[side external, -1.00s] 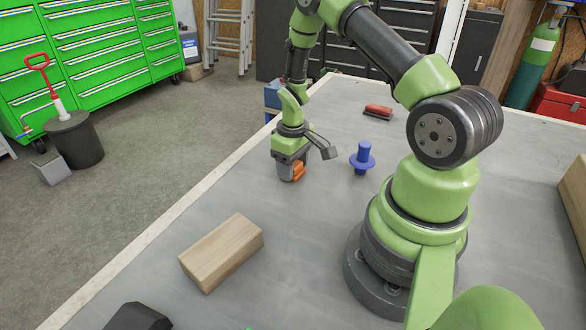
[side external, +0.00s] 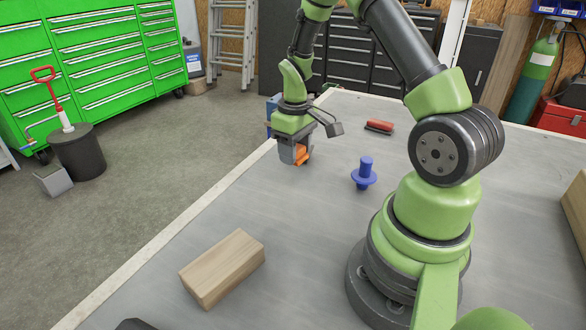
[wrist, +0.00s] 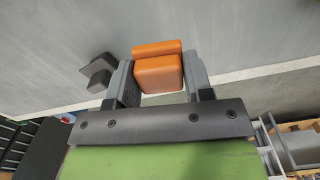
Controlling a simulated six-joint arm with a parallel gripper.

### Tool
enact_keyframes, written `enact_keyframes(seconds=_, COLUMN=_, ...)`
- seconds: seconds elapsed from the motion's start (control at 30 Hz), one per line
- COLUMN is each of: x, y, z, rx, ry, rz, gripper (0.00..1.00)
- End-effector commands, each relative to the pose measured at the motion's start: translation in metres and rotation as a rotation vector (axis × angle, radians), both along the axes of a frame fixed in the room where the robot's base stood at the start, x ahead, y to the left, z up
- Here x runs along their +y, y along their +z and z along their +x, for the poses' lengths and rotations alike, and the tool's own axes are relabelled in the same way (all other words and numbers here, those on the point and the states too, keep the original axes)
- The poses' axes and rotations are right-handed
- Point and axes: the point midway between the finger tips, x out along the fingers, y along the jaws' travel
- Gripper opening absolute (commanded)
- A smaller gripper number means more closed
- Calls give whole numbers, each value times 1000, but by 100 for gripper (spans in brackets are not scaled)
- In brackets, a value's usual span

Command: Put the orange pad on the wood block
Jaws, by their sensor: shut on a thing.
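The orange pad (wrist: 158,70) is between the two fingers of my gripper (wrist: 156,80), which are shut on it in the wrist view. In the side view a bit of the orange pad (side external: 301,154) shows at the tip of my gripper (side external: 295,154), held above the far left part of the table. The light wood block (side external: 222,267) lies flat on the table near its left edge. It is apart from my gripper, nearer the side camera.
A blue flanged peg (side external: 364,172) stands on the table (side external: 300,225) right of my gripper. A red and dark object (side external: 379,127) lies farther back. A dark object (side external: 135,325) is cut off at the bottom edge. The table between gripper and block is clear.

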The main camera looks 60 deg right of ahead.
Motion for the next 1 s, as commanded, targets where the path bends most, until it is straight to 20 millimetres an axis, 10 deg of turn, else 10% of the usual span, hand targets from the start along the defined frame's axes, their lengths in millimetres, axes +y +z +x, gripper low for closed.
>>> enact_keyframes(seconds=0.33, x=29, y=23, z=13, rx=-1, ry=189, rz=-1, gripper=24)
enact_keyframes(seconds=0.7, x=184, y=51, z=26, rx=-3, ry=1168, rz=-1, gripper=24)
enact_keyframes(seconds=1.0, x=254, y=63, z=3, rx=-1, ry=1656, rz=0, gripper=24)
